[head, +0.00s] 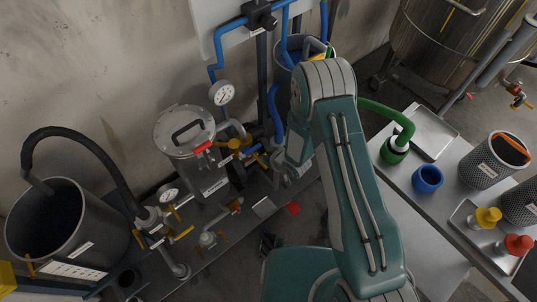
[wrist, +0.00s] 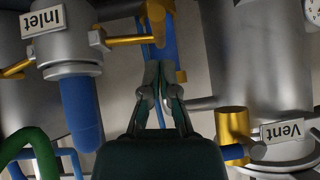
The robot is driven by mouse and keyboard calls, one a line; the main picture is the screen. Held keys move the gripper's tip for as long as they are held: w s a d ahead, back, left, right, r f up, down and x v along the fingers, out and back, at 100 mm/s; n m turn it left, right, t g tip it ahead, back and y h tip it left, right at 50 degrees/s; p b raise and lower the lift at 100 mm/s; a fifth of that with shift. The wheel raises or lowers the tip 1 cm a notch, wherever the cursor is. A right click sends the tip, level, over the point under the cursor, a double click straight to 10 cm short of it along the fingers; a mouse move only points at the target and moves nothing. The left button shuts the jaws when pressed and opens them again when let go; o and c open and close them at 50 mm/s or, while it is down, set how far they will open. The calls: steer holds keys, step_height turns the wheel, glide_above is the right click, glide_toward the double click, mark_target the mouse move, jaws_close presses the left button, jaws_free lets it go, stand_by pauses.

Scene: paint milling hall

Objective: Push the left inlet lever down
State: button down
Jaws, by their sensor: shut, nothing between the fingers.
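In the head view the valve cluster (head: 236,145) is beside the lidded metal vessel (head: 180,143), partly hidden by my arm.
A label reading Vent (wrist: 282,132) and a brass valve (wrist: 233,124) are right of my gripper. Gauges (head: 222,93), pipes and a black hose (head: 95,145) crowd the left bench. A table (head: 425,205) with cups and a green hose (head: 385,112) is at the right.

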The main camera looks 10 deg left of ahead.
mark_target(261, 164)
steer(key=shift+s+f, duration=0.1)
steer(key=shift+f, duration=0.85)
steer(key=shift+s+a+f+t, duration=0.1)
steer(key=shift+a+f+t, duration=0.05)
steer(key=shift+f+t, duration=0.15)
steer(key=shift+s+a+f+n+t+h, duration=0.25)
steer(key=shift+f+n+t+h, duration=0.25)
steer(key=shift+f+n+h, duration=0.15)
steer(key=f+n+t+h, duration=0.1)
steer(key=f+t, duration=0.1)
steer(key=f+n+t+h, duration=0.1)
steer(key=t, duration=0.1)
steer(key=w+d+f+n+t+h, duration=0.1)
steer(key=f+n+t, duration=0.1)
steer(key=shift+f+h, duration=0.35)
steer(key=shift+f, duration=0.1)
stand_by(0.5)
